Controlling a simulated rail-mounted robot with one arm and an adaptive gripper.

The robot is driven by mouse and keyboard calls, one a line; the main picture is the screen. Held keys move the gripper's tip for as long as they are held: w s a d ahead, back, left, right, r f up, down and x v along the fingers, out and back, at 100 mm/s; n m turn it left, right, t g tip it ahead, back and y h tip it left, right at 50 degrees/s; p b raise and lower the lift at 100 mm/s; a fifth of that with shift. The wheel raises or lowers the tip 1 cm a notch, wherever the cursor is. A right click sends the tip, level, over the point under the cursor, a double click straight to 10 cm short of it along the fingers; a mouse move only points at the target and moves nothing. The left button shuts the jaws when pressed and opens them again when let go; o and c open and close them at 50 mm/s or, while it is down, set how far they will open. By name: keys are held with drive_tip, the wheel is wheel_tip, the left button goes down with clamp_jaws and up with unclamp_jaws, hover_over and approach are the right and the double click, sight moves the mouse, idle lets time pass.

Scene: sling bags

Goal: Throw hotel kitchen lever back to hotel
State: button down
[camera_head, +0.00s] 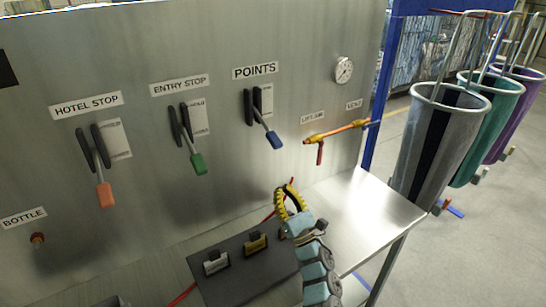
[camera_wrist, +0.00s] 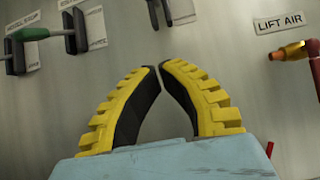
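Three levers are mounted on a grey metal panel. The lever under POINTS has a blue handle (camera_head: 275,140), angled down to the right. The lever under ENTRY STOP has a green handle (camera_head: 198,163), also seen at the upper left of the wrist view (camera_wrist: 33,34). The lever under HOTEL STOP has an orange handle (camera_head: 105,195), hanging down. No label reading hotel kitchen is legible; the small plates by the levers are too small to read. My gripper (camera_head: 287,187) is below the blue handle, apart from it. Its yellow fingertips (camera_wrist: 159,68) nearly meet, with nothing between them.
A yellow and orange lift air valve (camera_head: 335,133) and a gauge (camera_head: 343,70) are on the panel's right. A dark box with two latches (camera_head: 237,260) stands below the panel. A metal table (camera_head: 365,205) is at right, with hanging bags (camera_head: 440,140) beyond.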

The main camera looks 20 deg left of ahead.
drive_tip(key=shift+a+r, duration=0.1)
idle(0.3)
drive_tip(key=p, duration=0.3)
approach(265, 126)
drive_tip(key=shift+w+a, duration=0.55)
drive_tip(key=shift+a, duration=0.3)
drive_tip(key=shift+w+a, duration=0.55)
drive_tip(key=shift+a, duration=0.35)
drive_tip(key=shift+r, duration=0.1)
drive_tip(key=shift+s+r, duration=0.1)
drive_tip(key=shift+d+r+p, duration=0.15)
drive_tip(key=shift+r+p, duration=0.05)
drive_tip(key=shift+p, duration=0.2)
